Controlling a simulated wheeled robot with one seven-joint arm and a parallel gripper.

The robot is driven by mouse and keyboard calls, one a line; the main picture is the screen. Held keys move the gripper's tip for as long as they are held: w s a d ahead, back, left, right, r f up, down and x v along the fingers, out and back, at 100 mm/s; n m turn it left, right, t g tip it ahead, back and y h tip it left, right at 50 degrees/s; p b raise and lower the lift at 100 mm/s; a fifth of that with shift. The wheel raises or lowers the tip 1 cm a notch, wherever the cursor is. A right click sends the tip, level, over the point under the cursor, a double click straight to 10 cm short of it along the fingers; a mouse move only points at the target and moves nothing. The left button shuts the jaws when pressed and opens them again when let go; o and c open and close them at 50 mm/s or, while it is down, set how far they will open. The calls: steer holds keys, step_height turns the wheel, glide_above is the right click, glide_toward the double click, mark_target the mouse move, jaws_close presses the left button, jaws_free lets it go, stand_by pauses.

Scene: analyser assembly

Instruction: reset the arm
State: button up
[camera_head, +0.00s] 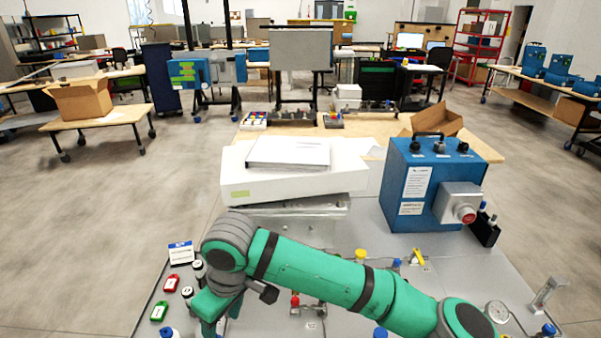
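My green and grey arm reaches across the front of the workbench (460,275) from the lower right to the lower left. Its bent end sits over the left part of the bench. My gripper (212,318) points down at the lower left, partly cut off by the bottom edge. Its fingertips are not clear, so I cannot tell whether it is open or shut, or whether it holds anything.
A blue analyser (425,185) with a red button stands at the back right of the bench. A white box (285,185) with papers sits behind my arm. Small bottles (187,293), red and green tags (171,283), a gauge (497,312) and valves surround the arm.

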steer(key=w+a+r+m+t+y, duration=0.1)
steer(key=a+r+m+t+y, duration=0.15)
steer(key=a+r+y, duration=0.4)
steer(key=a+r+m+t+y, duration=0.25)
steer(key=a+y, duration=0.45)
steer(key=a, duration=0.5)
steer(key=w+d+f+m+t+h, duration=0.2)
steer(key=d+f+m+t+h, duration=0.2)
steer(key=d+f+m+t, duration=0.5)
steer(key=s+d+f+m+t+h, duration=0.3)
steer(key=s+d+f+h, duration=0.35)
steer(key=d+f, duration=0.3)
steer(key=s+d+f+n+h, duration=0.1)
steer(key=s+d+f, duration=0.1)
steer(key=s+d, duration=0.3)
steer(key=s+d+f+n+g+h, duration=0.1)
steer(key=s+d, duration=0.4)
steer(key=s, duration=0.6)
steer(key=s+d+f+n+g+h, duration=0.1)
steer(key=s+d+f+n+h, duration=0.2)
steer(key=s+d, duration=0.3)
steer(key=shift+f+v, duration=0.35)
steer(key=shift+v, duration=1.1)
